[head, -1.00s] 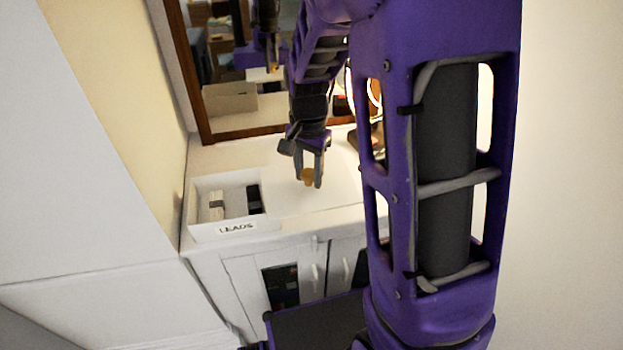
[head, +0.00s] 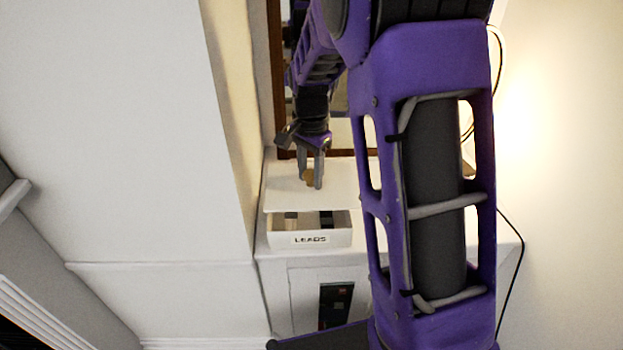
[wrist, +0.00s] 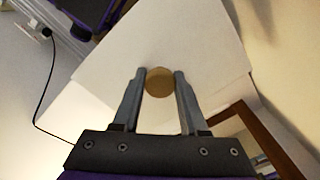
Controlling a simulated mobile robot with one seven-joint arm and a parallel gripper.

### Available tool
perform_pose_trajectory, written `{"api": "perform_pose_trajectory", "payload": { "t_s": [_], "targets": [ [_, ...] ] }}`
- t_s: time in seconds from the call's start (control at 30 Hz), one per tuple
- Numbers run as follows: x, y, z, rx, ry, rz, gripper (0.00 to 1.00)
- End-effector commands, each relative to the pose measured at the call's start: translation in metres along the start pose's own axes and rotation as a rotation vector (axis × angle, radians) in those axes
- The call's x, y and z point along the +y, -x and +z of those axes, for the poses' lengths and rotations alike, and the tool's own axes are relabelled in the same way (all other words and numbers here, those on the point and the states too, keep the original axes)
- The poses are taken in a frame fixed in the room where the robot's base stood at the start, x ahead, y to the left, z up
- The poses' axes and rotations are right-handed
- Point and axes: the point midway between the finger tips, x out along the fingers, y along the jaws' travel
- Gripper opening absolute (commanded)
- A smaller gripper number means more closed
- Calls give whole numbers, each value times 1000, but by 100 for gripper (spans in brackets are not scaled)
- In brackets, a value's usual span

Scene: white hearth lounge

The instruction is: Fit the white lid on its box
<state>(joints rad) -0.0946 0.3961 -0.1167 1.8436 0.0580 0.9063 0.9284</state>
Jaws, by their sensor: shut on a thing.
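The white lid (head: 283,191) is a flat panel with a round tan knob (head: 309,178). My gripper (head: 311,184) is shut on the knob, one finger on each side. The lid fills much of the wrist view (wrist: 165,45), with the knob (wrist: 159,82) between my fingertips (wrist: 159,80). The white box (head: 340,240), labelled LEADS, stands on the cabinet below the lid. The lid hides the rear of the box. The front part is uncovered and shows a pale item and a dark item inside. I cannot tell whether the lid touches the box.
The box stands on a white cabinet (head: 277,280) with a dark door panel (head: 336,305). A brown-framed mirror (head: 274,75) rises behind. A wall (head: 238,120) is close on the left. A black cable (head: 514,270) hangs at the right.

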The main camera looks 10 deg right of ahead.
Motion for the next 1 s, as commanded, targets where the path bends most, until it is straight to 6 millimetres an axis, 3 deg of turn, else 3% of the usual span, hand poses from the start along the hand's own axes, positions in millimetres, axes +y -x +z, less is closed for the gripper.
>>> {"api": "perform_pose_trajectory", "payload": {
  "t_s": [0.27, 0.7, 1.0],
  "targets": [
    [-1, -5, -1, 0, -5, 0, 0],
    [-1, -44, -1, -1, -4, 1, 0],
    [-2, -57, -1, 0, -4, 0, 0]
  ]
}}
